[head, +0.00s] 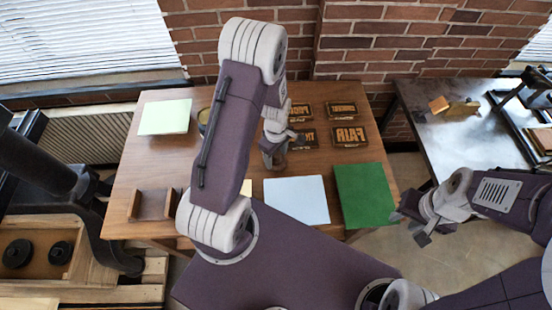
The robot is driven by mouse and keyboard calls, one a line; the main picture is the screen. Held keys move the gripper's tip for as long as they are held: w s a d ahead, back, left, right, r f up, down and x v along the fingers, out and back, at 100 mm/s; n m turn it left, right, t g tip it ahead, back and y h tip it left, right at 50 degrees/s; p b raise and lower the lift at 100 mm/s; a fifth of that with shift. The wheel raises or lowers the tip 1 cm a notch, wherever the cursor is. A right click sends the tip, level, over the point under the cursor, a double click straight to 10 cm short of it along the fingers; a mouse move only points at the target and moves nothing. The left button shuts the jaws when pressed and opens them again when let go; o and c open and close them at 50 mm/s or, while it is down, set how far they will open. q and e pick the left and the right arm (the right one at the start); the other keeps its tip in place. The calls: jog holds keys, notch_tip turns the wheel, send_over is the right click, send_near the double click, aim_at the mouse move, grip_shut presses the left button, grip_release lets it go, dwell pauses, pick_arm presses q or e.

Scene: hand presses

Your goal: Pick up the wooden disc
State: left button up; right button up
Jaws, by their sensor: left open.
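I cannot clearly make out a wooden disc in the head view; my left arm covers part of the wooden table (240,100). My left gripper (272,160) is open and points down over the middle of the table, left of the dark lettered blocks. What lies directly under its fingers is hidden. A round, dark-rimmed thing (204,116) is partly hidden behind my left arm; I cannot tell what it is. My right gripper (412,228) is beyond the table's right edge, near the green sheet; I cannot tell its jaw opening.
Several lettered blocks (348,135) lie at the table's right. A pale blue sheet (297,200) and green sheet (366,194) lie in front, a pale green pad (165,117) back left, a wooden holder (152,205) front left. A press stands left; a metal-topped bench (440,140) stands right.

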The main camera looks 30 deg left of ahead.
pick_arm(q)
jog(key=shift+s, duration=0.1)
grip_shut()
jog(key=shift+r, duration=0.65)
notch_tip(320, 180, up, 3)
jog(key=shift+d+r, duration=0.1)
jog(key=s+d+r+b, duration=0.1)
jog(key=s+d+r, duration=0.4)
jog(key=d, duration=0.5)
jog(key=shift+d+r, duration=0.15)
jog(key=shift+r, duration=0.65)
